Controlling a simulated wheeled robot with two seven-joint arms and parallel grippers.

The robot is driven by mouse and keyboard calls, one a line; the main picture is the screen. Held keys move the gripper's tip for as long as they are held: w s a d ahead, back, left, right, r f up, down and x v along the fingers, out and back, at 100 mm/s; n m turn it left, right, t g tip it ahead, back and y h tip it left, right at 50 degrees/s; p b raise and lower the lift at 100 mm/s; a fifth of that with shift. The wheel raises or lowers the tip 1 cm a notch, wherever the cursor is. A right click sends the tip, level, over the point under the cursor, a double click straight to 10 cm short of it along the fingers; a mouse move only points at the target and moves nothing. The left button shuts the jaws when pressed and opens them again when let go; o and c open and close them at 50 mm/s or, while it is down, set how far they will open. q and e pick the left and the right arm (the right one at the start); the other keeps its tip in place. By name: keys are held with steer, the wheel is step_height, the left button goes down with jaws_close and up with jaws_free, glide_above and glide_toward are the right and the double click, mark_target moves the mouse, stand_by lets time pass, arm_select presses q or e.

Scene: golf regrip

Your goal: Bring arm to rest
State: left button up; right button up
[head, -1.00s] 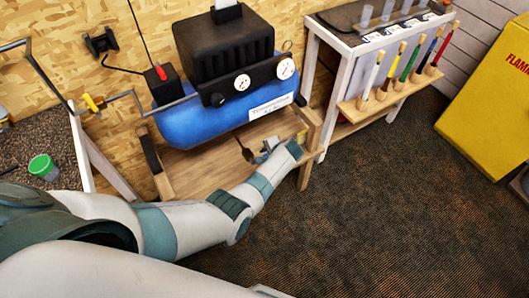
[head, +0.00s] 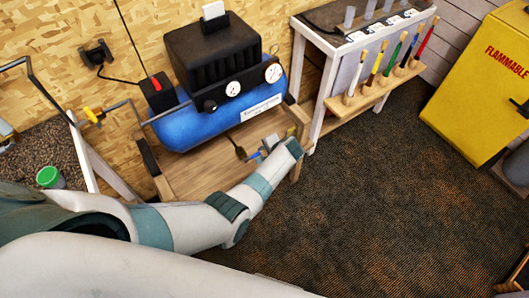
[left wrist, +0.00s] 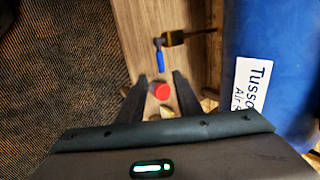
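In the left wrist view the two dark fingers (left wrist: 159,78) stand apart, open. A round red thing (left wrist: 161,91) shows between them; I cannot tell its depth, and nothing looks gripped. My right gripper is in no view.
A white stand (head: 325,70) with a rack of coloured brushes (head: 375,92) is right of the shelf. A yellow flammables cabinet (head: 480,90) stands far right. A gravel-topped bench (head: 48,145) with a green-lidded cup (head: 48,177) is left. The carpet (head: 370,200) between is mostly clear.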

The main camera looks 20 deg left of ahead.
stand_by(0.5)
arm_select(q)
steer(key=s+a+f+n+g+h+b, duration=0.15)
steer(key=s+f+h+b, duration=0.4)
steer(key=s+f, duration=2.15)
steer(key=s+a+f+n+b, duration=0.2)
steer(key=s+f, duration=0.4)
steer(key=s, duration=0.9)
steer(key=s+a+f+n+g+b, duration=0.1)
steer(key=s+a+f+b, duration=0.2)
steer(key=s, duration=1.2)
step_height(320, 180, down, 5)
steer(key=shift+s+r+n+b, duration=0.2)
steer(key=shift+n+b, duration=0.15)
steer(key=shift+b, duration=0.9)
steer(key=shift+d+g, duration=0.1)
steer(key=shift+g, duration=0.15)
